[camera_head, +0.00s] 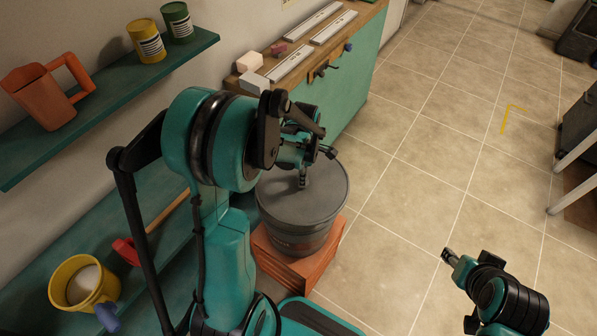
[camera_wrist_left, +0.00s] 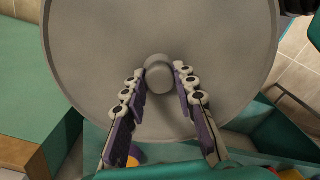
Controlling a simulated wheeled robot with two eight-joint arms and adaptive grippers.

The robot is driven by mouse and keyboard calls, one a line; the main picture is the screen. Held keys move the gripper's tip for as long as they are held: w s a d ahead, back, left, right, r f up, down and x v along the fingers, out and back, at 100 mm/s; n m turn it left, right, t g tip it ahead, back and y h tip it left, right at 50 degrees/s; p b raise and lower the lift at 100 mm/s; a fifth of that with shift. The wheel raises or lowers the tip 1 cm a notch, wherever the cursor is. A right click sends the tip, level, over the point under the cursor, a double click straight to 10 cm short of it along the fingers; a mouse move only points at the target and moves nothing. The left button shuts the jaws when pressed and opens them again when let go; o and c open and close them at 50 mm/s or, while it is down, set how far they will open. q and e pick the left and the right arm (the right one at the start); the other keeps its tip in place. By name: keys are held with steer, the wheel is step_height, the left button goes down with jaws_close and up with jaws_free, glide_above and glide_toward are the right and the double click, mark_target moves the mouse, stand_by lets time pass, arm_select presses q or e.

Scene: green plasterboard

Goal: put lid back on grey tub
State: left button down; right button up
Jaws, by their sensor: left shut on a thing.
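The grey tub (camera_head: 300,242) stands upright on an orange-red stand. The round grey lid (camera_head: 320,203) covers its top and looks about level; I cannot tell whether its rim is fully seated. The lid (camera_wrist_left: 90,60) fills most of the left wrist view, with a round knob (camera_wrist_left: 159,80) at its middle. My left gripper (camera_head: 303,181) is above the lid and shut on that knob, one finger on each side in the left wrist view (camera_wrist_left: 159,72). My right gripper (camera_head: 449,256) is apart from the tub at lower right, its finger opening unclear.
The stand (camera_head: 310,272) sits on the tiled floor (camera_head: 400,200), clear to the right. Wall shelves at left hold an orange jug (camera_head: 40,95), yellow and green cans (camera_head: 147,42), and a yellow bucket (camera_head: 84,284). A green cabinet (camera_head: 352,78) is behind the tub.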

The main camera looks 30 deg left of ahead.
arm_select(q)
steer(key=n, duration=0.1)
steer(key=a+n, duration=0.1)
steer(key=shift+s+r+n, duration=0.1)
steer(key=shift+r+n, duration=0.05)
steer(key=shift+n, duration=0.15)
steer(key=shift+a+n, duration=0.2)
steer(key=shift+n, duration=0.3)
step_height(320, 180, down, 6)
steer(key=b, duration=0.4)
steer(key=shift+f+b, duration=0.2)
steer(key=shift+b, duration=0.2)
steer(key=shift+f+b, duration=0.15)
steer(key=shift+b, duration=0.35)
stand_by(1.2)
stand_by(0.4)
steer(key=c, duration=1.1)
jaws_free()
steer(key=shift+o, duration=0.2)
